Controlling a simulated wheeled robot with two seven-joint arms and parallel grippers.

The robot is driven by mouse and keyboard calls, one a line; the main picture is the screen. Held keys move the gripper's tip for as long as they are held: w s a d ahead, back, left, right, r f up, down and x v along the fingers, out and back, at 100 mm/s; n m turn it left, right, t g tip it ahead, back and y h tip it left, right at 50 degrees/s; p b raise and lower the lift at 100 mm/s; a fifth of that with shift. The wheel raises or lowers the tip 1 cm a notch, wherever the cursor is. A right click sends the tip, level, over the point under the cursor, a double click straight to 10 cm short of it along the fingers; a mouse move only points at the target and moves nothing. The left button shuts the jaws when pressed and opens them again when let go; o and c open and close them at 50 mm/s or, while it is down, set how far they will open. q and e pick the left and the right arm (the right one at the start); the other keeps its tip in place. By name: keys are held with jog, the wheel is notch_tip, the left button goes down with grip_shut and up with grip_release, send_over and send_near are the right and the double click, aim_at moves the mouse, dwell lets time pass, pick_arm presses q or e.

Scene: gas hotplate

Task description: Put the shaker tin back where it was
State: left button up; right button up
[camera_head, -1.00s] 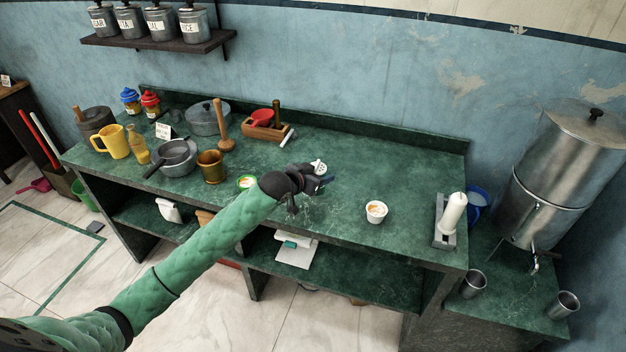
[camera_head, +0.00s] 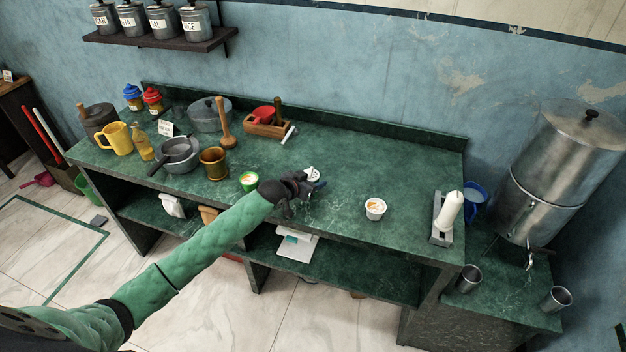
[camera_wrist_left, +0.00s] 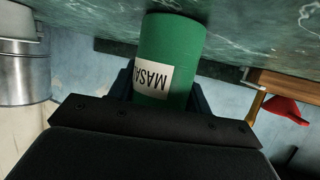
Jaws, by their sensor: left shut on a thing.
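The shaker tin is a green cylinder with a white label starting "MASA"; it fills the middle of the left wrist view (camera_wrist_left: 172,50), which looks upside down. In the head view only its pale perforated top (camera_head: 313,173) shows clearly. My left gripper (camera_head: 314,186) is shut on the tin, with a finger on each side of it. It holds the tin over or on the middle of the green counter (camera_head: 345,170). I cannot tell whether the tin's base touches the counter. My right gripper is not in view.
A brass mortar (camera_head: 213,163) and a wooden box (camera_head: 264,128) are further left and behind. The counter behind the gripper is clear.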

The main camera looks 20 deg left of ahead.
pick_arm(q)
jog(key=shift+f, duration=0.15)
jog(key=o, duration=1.1)
jog(key=shift+c, duration=0.2)
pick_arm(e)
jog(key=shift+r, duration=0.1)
pick_arm(q)
jog(key=shift+r, duration=0.2)
jog(key=shift+s+a, duration=0.15)
jog(key=shift+s, duration=0.2)
jog(key=b+v, duration=0.1)
jog(key=v, duration=0.1)
jog(key=shift+s+a, duration=0.15)
jog(key=shift+s, duration=0.1)
jog(key=b+v, duration=0.2)
jog(key=v, duration=0.5)
jog(key=shift+b+v, duration=0.3)
jog(key=shift+v, duration=0.55)
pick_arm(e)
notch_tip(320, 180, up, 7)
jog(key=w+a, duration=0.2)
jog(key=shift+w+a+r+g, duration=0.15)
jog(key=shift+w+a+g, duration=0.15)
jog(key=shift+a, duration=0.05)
pick_arm(q)
jog(key=shift+r, duration=0.15)
